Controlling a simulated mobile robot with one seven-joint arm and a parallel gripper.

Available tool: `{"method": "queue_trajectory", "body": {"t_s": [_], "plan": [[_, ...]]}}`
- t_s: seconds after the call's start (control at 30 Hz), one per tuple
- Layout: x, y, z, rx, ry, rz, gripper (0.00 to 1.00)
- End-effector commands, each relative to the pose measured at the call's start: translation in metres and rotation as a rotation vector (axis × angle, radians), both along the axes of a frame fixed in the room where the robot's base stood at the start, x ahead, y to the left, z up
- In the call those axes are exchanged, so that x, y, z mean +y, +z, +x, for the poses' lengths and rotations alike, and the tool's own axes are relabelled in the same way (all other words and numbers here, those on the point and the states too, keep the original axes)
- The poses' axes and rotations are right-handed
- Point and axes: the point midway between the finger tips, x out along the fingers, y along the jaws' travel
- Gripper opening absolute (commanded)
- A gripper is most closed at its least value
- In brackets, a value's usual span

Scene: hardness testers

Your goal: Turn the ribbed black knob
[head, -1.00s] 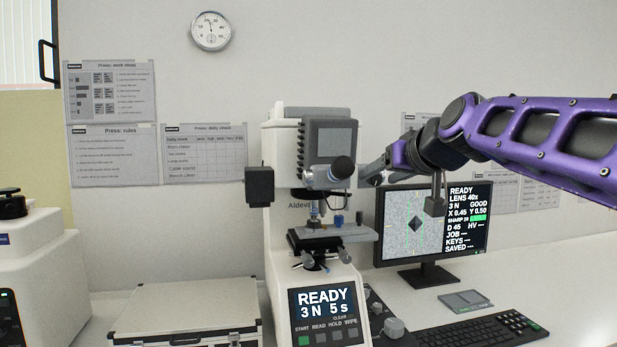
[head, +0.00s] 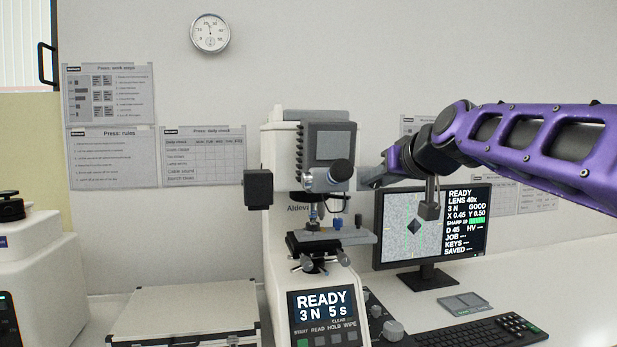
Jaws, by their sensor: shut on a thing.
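The white hardness tester (head: 278,215) stands in the middle, with a grey head (head: 328,142) and a round black eyepiece (head: 341,171). My gripper (head: 366,181) comes in from the right and reaches the right side of the tester's head, just right of the eyepiece. It is shut on the ribbed black knob there. The knob itself is hidden by the fingers or too small to make out, so its ribs and angle cannot be seen. Below, the stage (head: 350,238) carries a small specimen under the lenses.
A monitor (head: 431,266) reading READY and LENS 40x stands behind my wrist. A keyboard (head: 480,332) and grey pad (head: 465,302) lie at lower right. A closed case (head: 185,308) is left of the tester. A dark box (head: 258,188) juts from the tester's left.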

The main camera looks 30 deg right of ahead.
Motion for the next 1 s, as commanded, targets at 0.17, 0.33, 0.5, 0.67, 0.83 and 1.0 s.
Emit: {"method": "queue_trajectory", "body": {"t_s": [0.17,0.33,0.5,0.67,0.83,1.0], "plan": [[-0.0008,-0.0034,0.0004,-0.025,0.000,0.113,0.00],[-0.0013,-0.0020,-0.0001,-0.049,0.001,0.217,0.00],[-0.0014,-0.0013,-0.0003,-0.050,0.000,0.226,0.00],[-0.0014,-0.0014,-0.0005,-0.051,0.001,0.225,0.44],[-0.0017,-0.0010,-0.0006,-0.051,0.000,0.223,0.63],[-0.0019,-0.0009,-0.0007,-0.051,0.000,0.223,0.63]]}}
